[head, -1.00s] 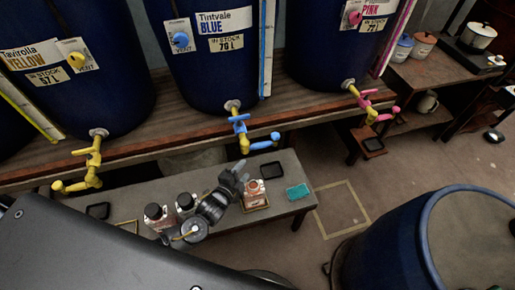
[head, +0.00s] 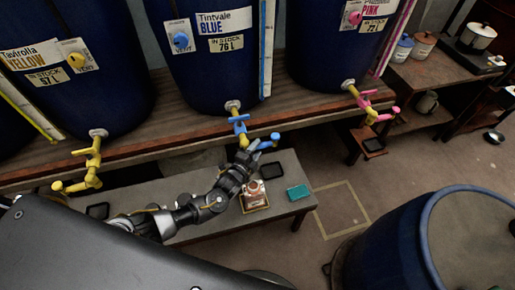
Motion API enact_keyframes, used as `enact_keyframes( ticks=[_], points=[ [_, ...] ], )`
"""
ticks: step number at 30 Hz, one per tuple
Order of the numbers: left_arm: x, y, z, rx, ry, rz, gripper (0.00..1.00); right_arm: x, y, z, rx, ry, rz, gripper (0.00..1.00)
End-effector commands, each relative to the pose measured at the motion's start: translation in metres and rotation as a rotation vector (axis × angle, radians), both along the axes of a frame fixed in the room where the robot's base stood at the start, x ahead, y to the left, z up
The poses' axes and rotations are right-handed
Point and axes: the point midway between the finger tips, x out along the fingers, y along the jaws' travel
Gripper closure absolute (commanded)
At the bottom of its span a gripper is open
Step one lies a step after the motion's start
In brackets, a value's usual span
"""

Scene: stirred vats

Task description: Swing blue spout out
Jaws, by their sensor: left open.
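The blue tap (head: 239,123) is on the front of the blue-labelled vat (head: 215,75). Its blue spout (head: 265,143) hangs below the tap and points to the right, with its end turned up. My left gripper (head: 246,158) is open, right at the near side of the spout, just below the tap. Its fingers overlap the spout's inner part in the picture, and I cannot tell whether they touch it. My right gripper is not in view.
A yellow tap (head: 92,160) is to the left and a pink tap (head: 368,105) to the right. Below, a grey bench (head: 285,215) bears a small bottle (head: 253,193), a teal sponge (head: 299,192) and dark pads. A blue barrel (head: 385,245) stands at the lower right.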

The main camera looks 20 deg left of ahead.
Motion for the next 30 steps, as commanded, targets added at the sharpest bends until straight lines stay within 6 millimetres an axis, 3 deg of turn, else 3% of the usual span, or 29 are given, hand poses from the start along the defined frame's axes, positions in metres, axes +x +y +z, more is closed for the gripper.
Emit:
enact_keyframes(
  ticks=[5,14,24,30],
  points=[
    [0.0116,-0.0034,-0.0017,-0.002,0.0,-0.001,0.54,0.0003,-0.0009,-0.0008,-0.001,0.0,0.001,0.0],
    [0.0131,-0.0034,-0.0018,-0.002,0.0,-0.001,0.55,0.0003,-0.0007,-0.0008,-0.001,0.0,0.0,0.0],
    [0.0129,-0.0032,-0.0018,-0.001,0.001,0.0,1.0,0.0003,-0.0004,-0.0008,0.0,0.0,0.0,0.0],
    [0.0126,-0.0028,-0.0019,-0.001,0.001,0.0,1.0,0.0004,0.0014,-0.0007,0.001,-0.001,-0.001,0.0]
  ],
)
